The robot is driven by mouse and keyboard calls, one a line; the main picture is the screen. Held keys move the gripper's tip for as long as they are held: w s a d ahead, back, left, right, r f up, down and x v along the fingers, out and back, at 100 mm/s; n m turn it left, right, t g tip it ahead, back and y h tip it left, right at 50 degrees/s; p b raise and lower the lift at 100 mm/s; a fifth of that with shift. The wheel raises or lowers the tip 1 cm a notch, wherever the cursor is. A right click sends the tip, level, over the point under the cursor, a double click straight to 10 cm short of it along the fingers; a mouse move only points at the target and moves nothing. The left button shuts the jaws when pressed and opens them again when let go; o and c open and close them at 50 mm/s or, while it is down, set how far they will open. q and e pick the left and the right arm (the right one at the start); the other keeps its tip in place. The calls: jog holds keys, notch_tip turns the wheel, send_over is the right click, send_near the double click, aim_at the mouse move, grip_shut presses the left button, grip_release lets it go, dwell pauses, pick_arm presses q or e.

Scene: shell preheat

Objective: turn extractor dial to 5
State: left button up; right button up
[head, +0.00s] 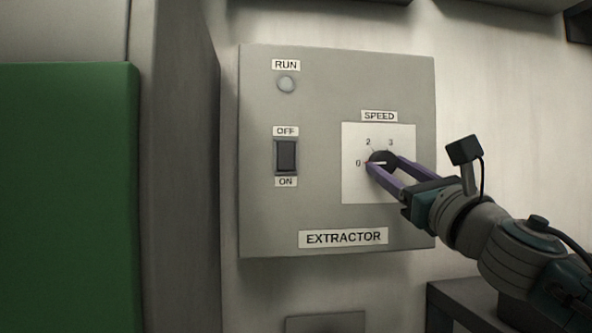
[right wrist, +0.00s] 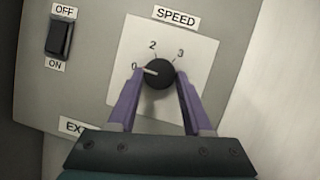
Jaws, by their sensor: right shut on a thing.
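The extractor dial (head: 380,158) is a round black knob on a white plate under the SPEED label (head: 379,116). It also shows in the right wrist view (right wrist: 159,73). Its white pointer line points left, at or very near the 0 mark. The marks 0, 2 and 3 can be read; the rest of the scale is hidden behind my gripper. My right gripper (head: 384,163) is shut on the dial, with one purple finger on each side of it. My left gripper is not in view.
The grey EXTRACTOR box (head: 270,220) carries a black OFF/ON rocker switch (head: 286,157) and an unlit RUN lamp (head: 287,84) left of the dial. A green panel (head: 65,200) and a grey upright (head: 180,170) stand at the left.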

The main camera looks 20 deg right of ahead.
grip_shut()
